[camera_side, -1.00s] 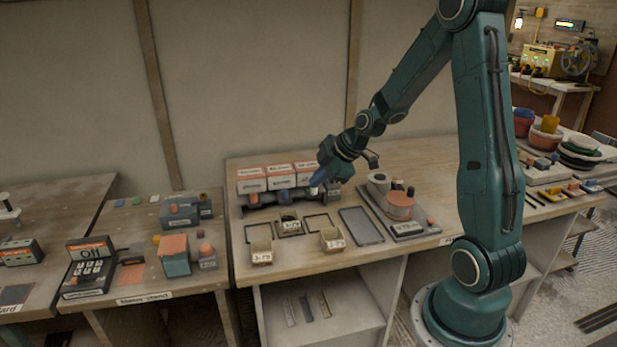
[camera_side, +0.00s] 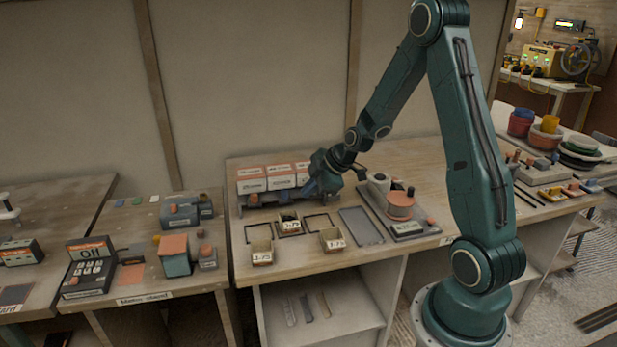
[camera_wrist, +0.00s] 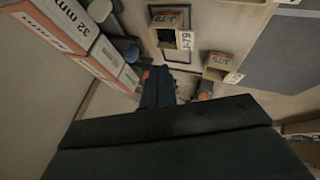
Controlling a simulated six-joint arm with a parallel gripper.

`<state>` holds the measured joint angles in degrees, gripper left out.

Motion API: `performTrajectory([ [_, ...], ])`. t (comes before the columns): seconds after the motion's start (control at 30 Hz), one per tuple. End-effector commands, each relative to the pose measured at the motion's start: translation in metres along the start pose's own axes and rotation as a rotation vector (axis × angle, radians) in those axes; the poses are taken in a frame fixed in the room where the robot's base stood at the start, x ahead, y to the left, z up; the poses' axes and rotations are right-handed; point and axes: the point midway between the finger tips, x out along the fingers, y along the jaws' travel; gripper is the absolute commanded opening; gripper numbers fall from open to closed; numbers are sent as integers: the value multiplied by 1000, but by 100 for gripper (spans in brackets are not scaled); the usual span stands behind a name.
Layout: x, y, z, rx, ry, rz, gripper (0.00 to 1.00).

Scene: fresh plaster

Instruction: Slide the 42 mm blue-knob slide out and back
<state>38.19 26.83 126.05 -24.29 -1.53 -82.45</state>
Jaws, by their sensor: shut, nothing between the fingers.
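Three white-and-orange labelled boxes (camera_side: 282,178) stand in a row on a dark base at the back of the bench. In the wrist view one box (camera_wrist: 72,15) reads 32 mm; I cannot read a 42 mm label. Grey-blue rounded knobs (camera_wrist: 121,47) stick out along the front of the boxes there, but which is the blue one is unclear. My gripper (camera_side: 311,188) is shut and empty, low at the right end of the row. Its fingers show in the wrist view (camera_wrist: 157,86), apart from the knobs. My wrist hides part of the right box.
Small open bins (camera_side: 262,249) marked J-79 and dark rectangular frames (camera_side: 316,222) lie in front of the boxes. A grey mat (camera_side: 361,226) lies to their right, beside a tray with a salmon round block (camera_side: 400,205). The wall is close behind.

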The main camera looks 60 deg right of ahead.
Motion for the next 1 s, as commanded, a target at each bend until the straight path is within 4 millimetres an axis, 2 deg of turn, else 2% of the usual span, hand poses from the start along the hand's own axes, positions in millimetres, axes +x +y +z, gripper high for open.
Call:
performTrajectory([
  [0.47, 57, -1, 0, 0, 0, -3, 0],
  [0.7, 68, 22, 0, 0, 0, 2, 0],
  [1.0, 74, 35, 0, 1, 0, 2, 0],
])
